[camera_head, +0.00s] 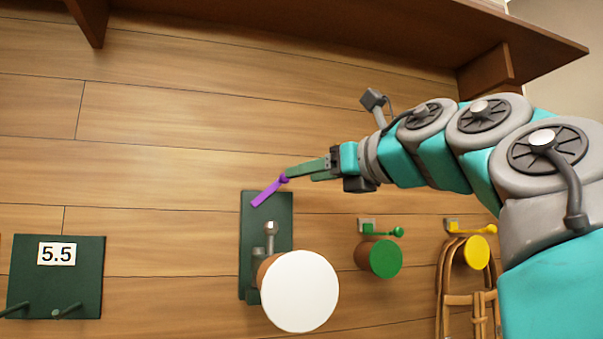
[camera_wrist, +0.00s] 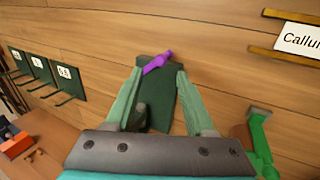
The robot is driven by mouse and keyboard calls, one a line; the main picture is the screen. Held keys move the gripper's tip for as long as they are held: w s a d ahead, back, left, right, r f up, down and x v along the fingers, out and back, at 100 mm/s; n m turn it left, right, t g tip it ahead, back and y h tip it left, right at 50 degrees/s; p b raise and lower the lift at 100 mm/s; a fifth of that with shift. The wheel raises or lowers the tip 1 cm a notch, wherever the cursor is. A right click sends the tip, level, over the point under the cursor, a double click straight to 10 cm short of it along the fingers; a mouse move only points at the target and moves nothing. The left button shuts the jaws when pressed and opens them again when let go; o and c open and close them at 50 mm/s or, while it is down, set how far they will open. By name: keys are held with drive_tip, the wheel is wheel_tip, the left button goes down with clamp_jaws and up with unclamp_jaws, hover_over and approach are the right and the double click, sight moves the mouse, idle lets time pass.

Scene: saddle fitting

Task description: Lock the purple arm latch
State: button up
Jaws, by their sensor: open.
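The purple arm latch (camera_head: 266,192) is a short bar on the upper part of a dark green wall plate (camera_head: 284,205). In the wrist view the purple latch (camera_wrist: 158,62) lies across the plate near the tips of my open gripper (camera_wrist: 160,72), partly in front of or between the fingertips. I cannot tell whether a finger touches it.
A large white disc (camera_head: 300,291) on a brown cylinder juts out below the latch. A green peg (camera_head: 385,257) and a yellow peg (camera_head: 477,252) with a hanging bridle are to the right. A 5.5 plate (camera_head: 85,280) is at left. A wooden shelf (camera_head: 330,30) overhangs above.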

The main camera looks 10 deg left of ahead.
sight(271, 190)
drive_tip(key=p+x, duration=0.1)
drive_tip(key=x, duration=0.4)
drive_tip(key=shift+w, duration=0.1)
clamp_jaws()
idle(1.2)
